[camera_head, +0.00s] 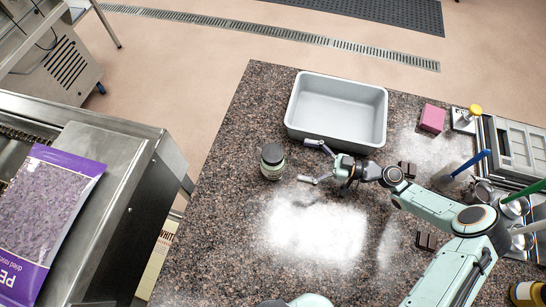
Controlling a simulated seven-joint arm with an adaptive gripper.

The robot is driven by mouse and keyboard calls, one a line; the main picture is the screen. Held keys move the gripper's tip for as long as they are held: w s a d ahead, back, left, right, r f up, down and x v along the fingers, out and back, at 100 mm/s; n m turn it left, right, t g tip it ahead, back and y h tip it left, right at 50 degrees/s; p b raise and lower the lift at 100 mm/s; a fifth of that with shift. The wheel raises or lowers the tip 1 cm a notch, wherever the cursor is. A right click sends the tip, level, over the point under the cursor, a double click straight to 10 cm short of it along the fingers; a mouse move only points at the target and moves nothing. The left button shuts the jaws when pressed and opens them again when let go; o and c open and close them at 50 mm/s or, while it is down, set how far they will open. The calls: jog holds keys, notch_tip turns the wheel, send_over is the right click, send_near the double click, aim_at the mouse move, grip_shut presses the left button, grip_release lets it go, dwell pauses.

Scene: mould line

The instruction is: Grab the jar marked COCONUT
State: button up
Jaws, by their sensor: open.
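A small jar (272,160) with a dark lid and a pale greenish body stands upright on the speckled stone counter (215,235). Its label is too small to read, so I cannot tell whether it is marked COCONUT. My gripper (308,161) is just right of the jar, its two fingers spread apart and pointing left towards it. The fingers are empty and appear apart from the jar. Another jar or tin with a yellow label (527,292) is partly cut off at the lower right corner; its marking is not readable.
A grey metal tub (336,77) stands just behind my gripper. A pink block (432,118), dark chocolate-like pieces (426,241) and metal cups (515,207) are to the right. A purple bag (45,205) lies on the machine at left. Counter left of the jar is clear.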

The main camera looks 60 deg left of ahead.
aim_at(273, 153)
jog(key=shift+s+a, duration=0.35)
jog(key=shift+s, duration=0.05)
jog(key=x, duration=0.6)
jog(key=shift+s+a, duration=0.15)
jog(key=shift+r, duration=0.1)
jog(key=c, duration=1.3)
